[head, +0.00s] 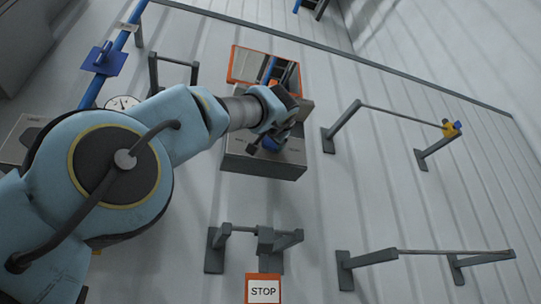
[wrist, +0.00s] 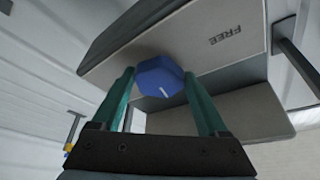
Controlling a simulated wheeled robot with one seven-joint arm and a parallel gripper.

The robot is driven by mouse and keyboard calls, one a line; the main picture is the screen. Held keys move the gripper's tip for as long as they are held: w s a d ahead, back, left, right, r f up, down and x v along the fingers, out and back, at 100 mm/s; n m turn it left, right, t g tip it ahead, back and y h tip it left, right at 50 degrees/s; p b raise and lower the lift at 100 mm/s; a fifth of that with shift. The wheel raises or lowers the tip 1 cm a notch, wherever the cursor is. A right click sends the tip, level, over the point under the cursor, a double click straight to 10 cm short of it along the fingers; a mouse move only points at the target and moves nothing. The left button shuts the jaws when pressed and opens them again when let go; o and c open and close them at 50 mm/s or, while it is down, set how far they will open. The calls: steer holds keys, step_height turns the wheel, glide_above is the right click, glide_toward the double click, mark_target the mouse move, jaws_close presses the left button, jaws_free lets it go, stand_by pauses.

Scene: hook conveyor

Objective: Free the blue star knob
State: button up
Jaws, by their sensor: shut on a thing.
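The blue star knob (wrist: 162,78) sits on the face of a grey box (wrist: 200,38) marked FREE. The knob has a white line on it. In the wrist view the two teal fingers of my gripper (wrist: 158,80) stand on either side of the knob, shut on it. My wrist and arm hide the rest there.
An orange-framed mirror (head: 262,68) stands behind the box. Grey rail stands (head: 400,113) are to its right, one bearing a yellow and blue piece (head: 452,129). More low rails and an orange-edged STOP sign (head: 263,290) are in front. Floor between them is clear.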

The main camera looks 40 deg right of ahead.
steer(key=o, duration=1.3)
steer(key=shift+c, duration=0.2)
steer(key=b+v, duration=0.4)
steer(key=v, duration=0.6)
steer(key=shift+s+a+b, duration=0.25)
steer(key=shift+s+b, duration=0.05)
steer(key=shift+b, duration=0.1)
steer(key=shift+f, duration=0.1)
